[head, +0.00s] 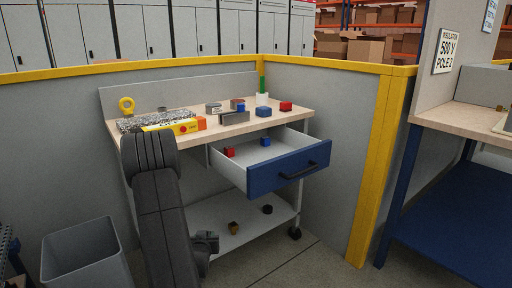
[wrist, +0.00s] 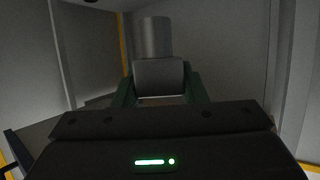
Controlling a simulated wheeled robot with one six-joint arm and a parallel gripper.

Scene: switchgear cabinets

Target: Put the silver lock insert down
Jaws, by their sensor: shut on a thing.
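In the wrist view my gripper (wrist: 160,90) is shut on the silver lock insert (wrist: 155,38). The insert shows a bright cylinder in front of a darker grey block, and the block sits between the two green fingers. Its lower part is hidden by the gripper body. In the head view my dark arm crosses the left front of the workbench, and I cannot make out the gripper or the insert there. What lies directly under the insert cannot be told.
The workbench top (head: 223,131) holds several small parts, a yellow box (head: 170,128) and a green-topped white holder (head: 262,98). Its blue drawer (head: 290,172) is pulled open with red and blue blocks inside. A grey bin (head: 85,255) stands at left. Yellow-edged partitions (head: 375,165) enclose the bench.

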